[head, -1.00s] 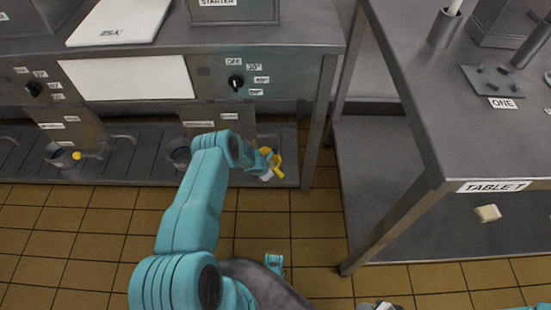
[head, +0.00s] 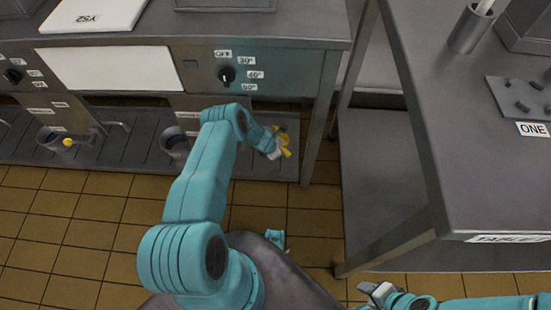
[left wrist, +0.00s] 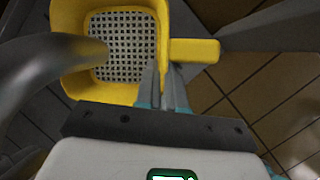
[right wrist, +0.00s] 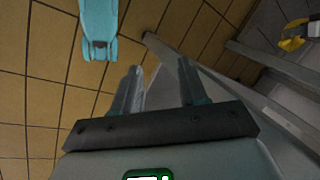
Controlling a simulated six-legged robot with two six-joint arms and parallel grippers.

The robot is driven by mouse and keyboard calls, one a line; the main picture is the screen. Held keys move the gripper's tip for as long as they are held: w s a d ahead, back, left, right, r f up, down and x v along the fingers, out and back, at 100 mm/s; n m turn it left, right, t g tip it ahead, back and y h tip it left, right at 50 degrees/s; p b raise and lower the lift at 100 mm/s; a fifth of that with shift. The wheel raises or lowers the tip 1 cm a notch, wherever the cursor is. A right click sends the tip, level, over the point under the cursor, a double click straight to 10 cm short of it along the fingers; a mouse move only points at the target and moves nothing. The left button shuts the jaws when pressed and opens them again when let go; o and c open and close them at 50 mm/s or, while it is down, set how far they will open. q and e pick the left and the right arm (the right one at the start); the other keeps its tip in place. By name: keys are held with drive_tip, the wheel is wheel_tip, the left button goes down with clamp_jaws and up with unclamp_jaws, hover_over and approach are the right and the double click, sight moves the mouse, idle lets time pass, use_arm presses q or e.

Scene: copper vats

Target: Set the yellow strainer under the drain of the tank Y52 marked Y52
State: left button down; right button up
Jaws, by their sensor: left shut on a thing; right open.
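The yellow strainer (left wrist: 146,24) has a pale square mesh and a short yellow handle. My left gripper (left wrist: 165,75) is shut on it where the handle meets the rim. A grey curved pipe (left wrist: 45,55) reaches over the mesh from the left; I cannot tell the gap between them. In the head view the strainer (head: 284,142) is low by the bench's right leg, partly hidden by my left gripper (head: 273,150). A white board marked Y52 (head: 95,12) lies on the bench. My right gripper (right wrist: 158,68) is open and empty; it also shows in the head view (head: 374,290).
A low slatted shelf (head: 230,165) runs under the bench, with another yellow-handled item in a grey cup (head: 52,140) at left. A temperature knob (head: 226,75) is on the bench front. A grey table (head: 450,150) stands at right. Tiled floor (head: 310,222) is open between.

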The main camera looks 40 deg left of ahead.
use_arm(q)
drive_tip(key=f+b, duration=0.2)
drive_tip(key=f, duration=0.1)
drive_tip(key=f+b, duration=0.2)
drive_tip(key=shift+s+f, duration=0.2)
drive_tip(key=shift+f, duration=0.2)
wheel_tip(320, 180, down, 3)
drive_tip(key=b, duration=0.3)
drive_tip(key=shift+d+f+b, duration=0.1)
drive_tip(key=shift+b, duration=0.25)
drive_tip(key=shift+r, duration=0.25)
drive_tip(key=shift+f, duration=0.15)
use_arm(e)
wheel_tip(320, 180, down, 8)
drive_tip(key=w+d, duration=0.1)
drive_tip(key=shift+w+d+m+t, duration=0.2)
drive_tip(key=shift+w+m+t, duration=0.1)
drive_tip(key=shift+w+t, duration=0.1)
use_arm(q)
drive_tip(key=c, duration=1.2)
unclamp_jaws()
drive_tip(key=shift+c, duration=0.2)
use_arm(e)
drive_tip(key=shift+f, duration=0.1)
